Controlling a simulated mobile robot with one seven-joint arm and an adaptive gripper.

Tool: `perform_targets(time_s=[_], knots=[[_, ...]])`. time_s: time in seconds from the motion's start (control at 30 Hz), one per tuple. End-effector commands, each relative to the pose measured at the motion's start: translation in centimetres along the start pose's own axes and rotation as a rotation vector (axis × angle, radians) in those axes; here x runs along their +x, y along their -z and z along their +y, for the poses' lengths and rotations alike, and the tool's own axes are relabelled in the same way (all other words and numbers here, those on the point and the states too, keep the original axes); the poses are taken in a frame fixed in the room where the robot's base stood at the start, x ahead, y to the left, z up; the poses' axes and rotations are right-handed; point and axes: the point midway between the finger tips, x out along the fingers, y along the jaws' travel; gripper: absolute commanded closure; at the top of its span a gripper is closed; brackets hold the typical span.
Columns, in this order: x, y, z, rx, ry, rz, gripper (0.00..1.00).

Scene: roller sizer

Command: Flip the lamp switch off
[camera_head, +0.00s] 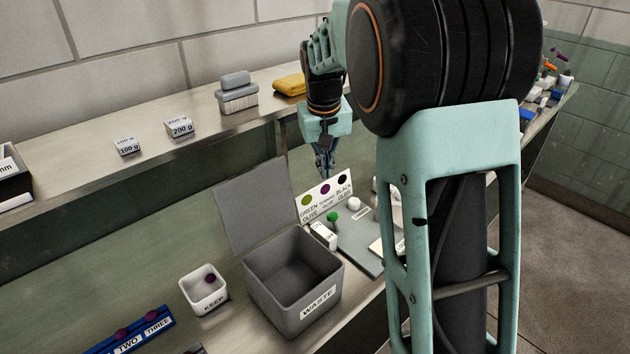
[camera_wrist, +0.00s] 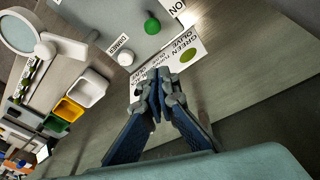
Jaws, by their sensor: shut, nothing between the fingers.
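A grey panel (camera_wrist: 100,18) carries a green-tipped switch (camera_wrist: 152,25) and a white knob (camera_wrist: 125,58) with a label reading DIMMER. A label reading ON shows near the green tip, at the top edge of the wrist view. In the head view the green tip (camera_head: 333,217) and white knob (camera_head: 354,204) are on the counter, below my gripper (camera_head: 325,170). My gripper (camera_wrist: 159,82) is shut and empty, apart from the switch. A round magnifier lamp (camera_wrist: 10,12) is at the left of the wrist view; whether it is lit is unclear.
The olive sign card (camera_head: 327,190) stands beside the panel, close to my fingers. An open grey WASTE bin (camera_head: 310,311) and a white KEEP cup (camera_head: 208,301) are to the left. A raised shelf (camera_head: 80,168) runs behind. White, yellow and green bins (camera_wrist: 68,109) show in the wrist view.

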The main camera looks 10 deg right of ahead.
Motion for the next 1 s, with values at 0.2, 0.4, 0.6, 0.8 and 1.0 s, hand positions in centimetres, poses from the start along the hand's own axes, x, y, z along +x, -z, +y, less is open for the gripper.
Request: perform_targets(time_s=[0.2, 0.4, 0.6, 0.8, 1.0], knots=[[1.8, -1.7, 0.2, -0.031, 0.001, -0.087, 1.00], [1.9, -1.8, 0.2, -0.032, 0.001, -0.090, 1.00], [2.2, -1.8, 0.2, -0.031, 0.001, -0.090, 1.00], [4.9, -2.2, 0.2, -0.031, 0.001, -0.093, 1.00], [8.6, -2.4, 0.3, -0.030, 0.000, -0.092, 1.00]])
